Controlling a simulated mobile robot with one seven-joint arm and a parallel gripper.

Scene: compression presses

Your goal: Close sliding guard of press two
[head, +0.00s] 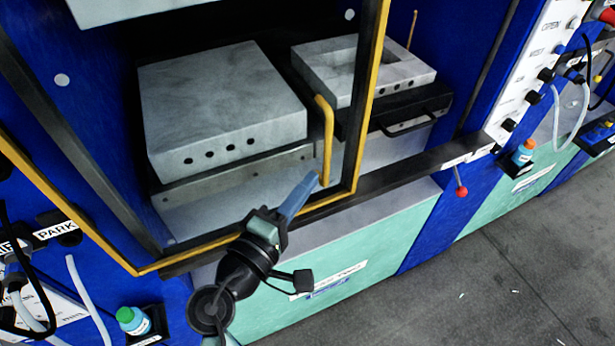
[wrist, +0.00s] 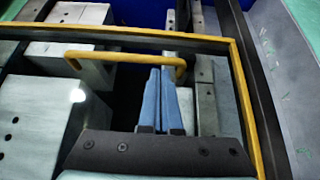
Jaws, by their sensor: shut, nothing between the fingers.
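The sliding guard of the press is a yellow-edged frame (head: 374,75) with a clear pane. It stands across the left and middle of the press opening; the right part is uncovered. Its yellow bar handle (head: 327,135) stands near the frame's right edge and also shows in the wrist view (wrist: 110,57). My gripper (head: 313,181) is shut and empty, its blue fingers together. The fingertips (wrist: 160,70) are beside the handle near its lower end; I cannot tell if they touch. A label on the green front panel, partly hidden by my arm, seems to read press two.
Behind the guard lies a grey block (head: 220,100). A hollowed grey block (head: 375,72) sits on a black handled tray (head: 410,112) at the right. A dark rail (head: 420,168) runs below, with a red knob (head: 461,191). A control panel (head: 530,70) stands right. Floor lies lower right.

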